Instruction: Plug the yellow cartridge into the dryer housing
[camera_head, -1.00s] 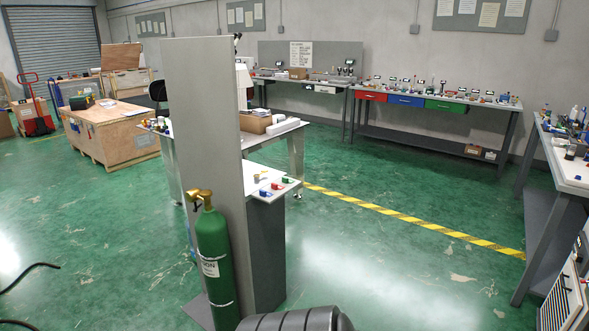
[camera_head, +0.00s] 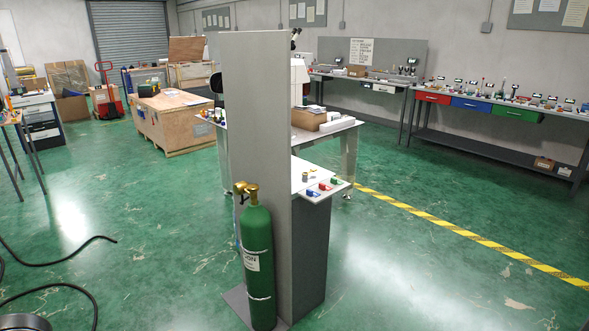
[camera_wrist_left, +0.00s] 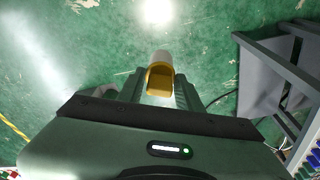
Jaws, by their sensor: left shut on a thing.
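In the left wrist view my left gripper (camera_wrist_left: 160,92) is shut on the yellow cartridge (camera_wrist_left: 158,78), which has a yellow collar and a pale, whitish end pointing away from me. The floor shows beyond it, and nothing touches its free end. My right gripper is not in view. I cannot make out the dryer housing for certain in either view.
A tall grey panel (camera_head: 255,150) stands ahead with a green gas cylinder (camera_head: 258,265) at its foot. Beside it is a small shelf (camera_head: 325,190) with coloured parts. Dark hoses (camera_head: 60,248) lie at left. Green floor (camera_head: 440,270) is clear at right.

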